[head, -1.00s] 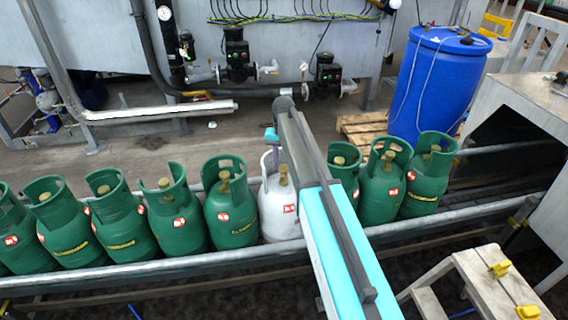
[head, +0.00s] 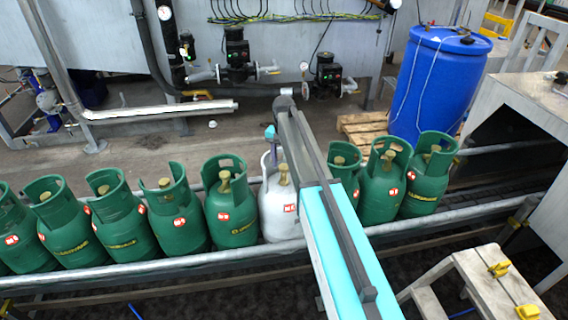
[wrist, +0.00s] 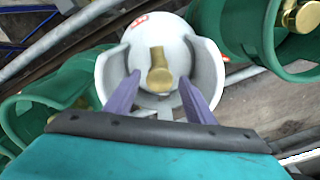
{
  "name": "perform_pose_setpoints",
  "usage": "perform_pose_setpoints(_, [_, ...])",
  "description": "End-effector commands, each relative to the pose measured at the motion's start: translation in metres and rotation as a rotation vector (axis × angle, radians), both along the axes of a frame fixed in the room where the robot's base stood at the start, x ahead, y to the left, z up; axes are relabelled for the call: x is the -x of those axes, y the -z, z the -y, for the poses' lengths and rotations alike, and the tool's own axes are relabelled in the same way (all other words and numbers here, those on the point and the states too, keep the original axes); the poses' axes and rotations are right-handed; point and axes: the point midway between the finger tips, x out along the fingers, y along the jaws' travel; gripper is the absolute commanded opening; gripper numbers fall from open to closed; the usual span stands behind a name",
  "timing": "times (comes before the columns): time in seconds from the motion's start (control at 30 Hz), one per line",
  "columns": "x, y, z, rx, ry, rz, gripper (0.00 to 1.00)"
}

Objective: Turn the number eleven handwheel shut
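A white cylinder (head: 278,213) stands upright in the row, with a brass valve (head: 283,176) inside its collar. In the wrist view the same valve (wrist: 159,72) points up from the open top of the white cylinder (wrist: 112,70). My gripper (wrist: 159,84) is open, its two purple fingers on either side of the valve with a gap to each. Whether the fingertips are level with the valve is hard to tell. In the head view my arm hides most of the gripper. Labels on the cylinders are too small to read; I see no number eleven.
Green cylinders with brass valves (head: 224,184) stand close on both sides of the white one, on a conveyor with a metal rail (head: 180,268). A blue drum (head: 436,85) stands behind on a pallet. A wooden step (head: 490,285) is at front right.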

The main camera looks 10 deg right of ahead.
Motion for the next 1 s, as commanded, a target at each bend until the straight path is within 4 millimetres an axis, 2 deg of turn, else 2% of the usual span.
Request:
perform_pose_setpoints(0.37, [0.001,0.0,0.0,0.0,-0.001,-0.002,0.52])
perform_pose_setpoints(0.53, [0.0,-0.007,0.0,0.0,-0.002,-0.002,0.52])
perform_pose_setpoints(0.77, [0.0,-0.031,0.0,-0.001,-0.001,-0.001,0.52])
perform_pose_setpoints(1.0, [0.0,-0.065,0.0,-0.001,-0.001,-0.001,0.52])
